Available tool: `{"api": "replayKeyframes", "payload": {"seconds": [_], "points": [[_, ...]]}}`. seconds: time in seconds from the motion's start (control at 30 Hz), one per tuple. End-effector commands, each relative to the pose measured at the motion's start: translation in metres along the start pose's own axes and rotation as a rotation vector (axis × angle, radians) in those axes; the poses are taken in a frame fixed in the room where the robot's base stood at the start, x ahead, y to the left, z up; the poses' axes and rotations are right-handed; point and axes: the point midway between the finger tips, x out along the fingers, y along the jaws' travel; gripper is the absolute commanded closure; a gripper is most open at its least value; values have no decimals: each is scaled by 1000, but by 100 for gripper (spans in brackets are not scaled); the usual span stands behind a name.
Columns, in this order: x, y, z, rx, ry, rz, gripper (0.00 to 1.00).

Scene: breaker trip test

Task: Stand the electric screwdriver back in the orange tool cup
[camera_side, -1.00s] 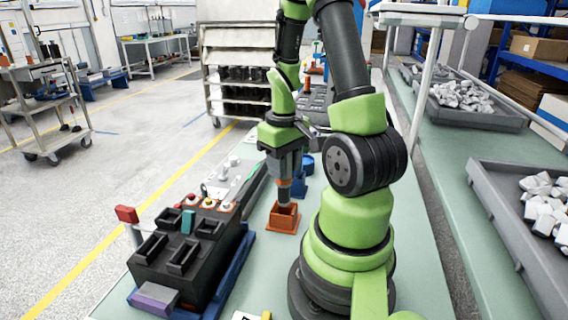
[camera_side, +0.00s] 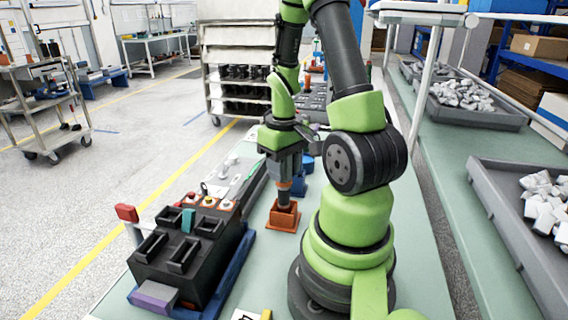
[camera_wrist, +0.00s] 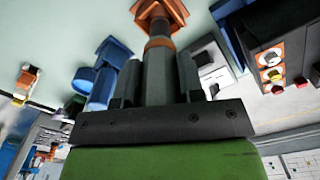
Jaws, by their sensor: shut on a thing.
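The orange tool cup (camera_side: 284,217) stands on the green bench top in the side view, left of my arm's base. My gripper (camera_side: 285,170) is above it, pointing down, shut on the electric screwdriver (camera_side: 284,193). The screwdriver is upright, grey with an orange band, and its lower end reaches the cup's mouth. How deep it sits inside is hidden by the cup's wall. In the wrist view the screwdriver (camera_wrist: 158,58) lies between the fingers of my gripper (camera_wrist: 157,85), and the orange cup (camera_wrist: 160,14) shows at its far end.
A black test fixture (camera_side: 190,250) with buttons and a red-ended lever stands left of the cup on a blue base. A blue holder (camera_side: 303,178) stands close behind the cup, also seen in the wrist view (camera_wrist: 103,75). Bare bench lies in front of the cup.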

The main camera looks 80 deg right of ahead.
Motion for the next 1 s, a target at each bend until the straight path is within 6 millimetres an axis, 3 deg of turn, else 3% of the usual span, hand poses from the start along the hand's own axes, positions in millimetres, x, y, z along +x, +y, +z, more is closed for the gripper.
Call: {"api": "replayKeyframes", "payload": {"seconds": [1.0], "points": [[25,0,0,0,0,0,88]]}}
